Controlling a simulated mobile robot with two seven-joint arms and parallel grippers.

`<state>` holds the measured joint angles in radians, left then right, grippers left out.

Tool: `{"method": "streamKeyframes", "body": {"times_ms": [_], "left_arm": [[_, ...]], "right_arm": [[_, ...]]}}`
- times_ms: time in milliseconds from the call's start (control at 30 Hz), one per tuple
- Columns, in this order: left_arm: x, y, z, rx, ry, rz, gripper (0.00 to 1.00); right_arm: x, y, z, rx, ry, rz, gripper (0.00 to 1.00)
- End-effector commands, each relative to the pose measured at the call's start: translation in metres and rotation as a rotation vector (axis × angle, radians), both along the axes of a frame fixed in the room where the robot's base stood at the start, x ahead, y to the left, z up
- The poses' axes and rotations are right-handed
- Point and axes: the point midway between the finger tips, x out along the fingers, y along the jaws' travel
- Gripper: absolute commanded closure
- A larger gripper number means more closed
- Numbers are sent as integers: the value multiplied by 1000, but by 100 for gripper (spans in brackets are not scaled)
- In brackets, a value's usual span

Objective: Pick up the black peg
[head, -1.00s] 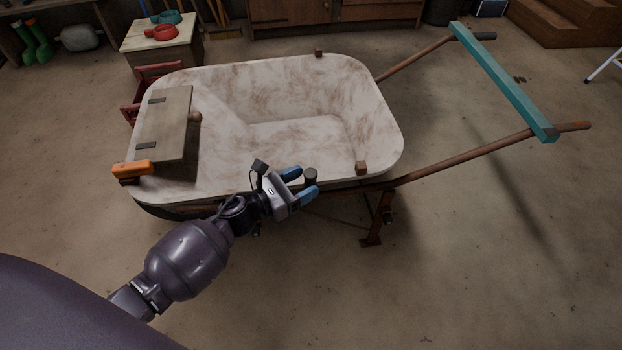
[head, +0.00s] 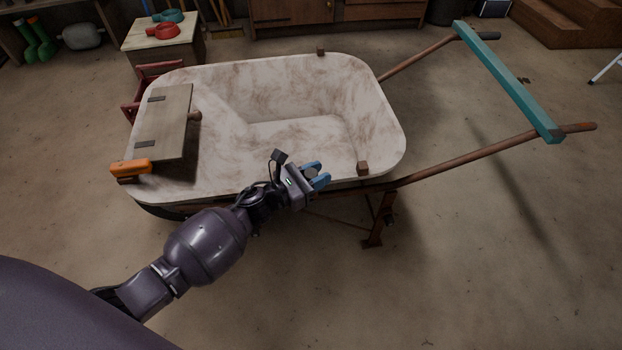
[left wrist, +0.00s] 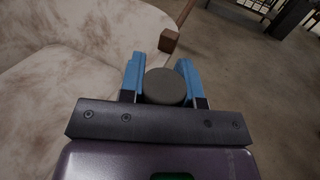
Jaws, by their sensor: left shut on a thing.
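The black peg (left wrist: 165,87) shows in the left wrist view as a dark grey round top between the two blue fingers. It also shows in the head view (head: 312,174), small and partly hidden by the fingers. My left gripper (head: 318,176) is at the near rim of the wheelbarrow, shut on the peg. In the left wrist view the fingers (left wrist: 163,80) press on the peg from both sides. The peg's lower part is hidden. My right gripper is not in view.
The wheelbarrow tub (head: 362,100) is whitish and stained. Small brown blocks sit on its near rim (head: 362,168) and far rim (head: 320,52). A wooden board (head: 165,125) and an orange block (head: 131,167) lie at its left end. A teal bar (head: 508,80) spans the handles.

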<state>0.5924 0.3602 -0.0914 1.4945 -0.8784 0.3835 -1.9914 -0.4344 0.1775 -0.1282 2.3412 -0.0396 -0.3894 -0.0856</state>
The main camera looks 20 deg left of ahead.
Motion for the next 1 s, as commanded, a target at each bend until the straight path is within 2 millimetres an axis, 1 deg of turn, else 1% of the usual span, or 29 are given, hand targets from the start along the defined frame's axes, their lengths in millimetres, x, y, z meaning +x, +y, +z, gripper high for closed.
{"method": "streamKeyframes", "body": {"times_ms": [267, 367, 433, 567, 600, 667, 800, 1000], "left_arm": [[0, 0, 2, 0, -1, 0, 92], [1, 0, 9, 1, -4, 0, 92], [2, 0, 19, 1, -8, -1, 92], [3, 1, 48, 3, -16, -1, 92], [3, 0, 59, 3, -17, -3, 92], [3, 1, 76, 4, -19, -1, 92], [3, 0, 115, 5, -22, -2, 92], [2, 0, 161, 4, -18, -1, 92]], "right_arm": [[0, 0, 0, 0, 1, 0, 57], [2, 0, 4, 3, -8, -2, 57], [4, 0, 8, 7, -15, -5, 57], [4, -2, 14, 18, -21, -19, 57], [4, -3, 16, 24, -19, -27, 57], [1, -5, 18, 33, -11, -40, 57], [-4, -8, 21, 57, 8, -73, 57], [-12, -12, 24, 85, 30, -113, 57]]}}
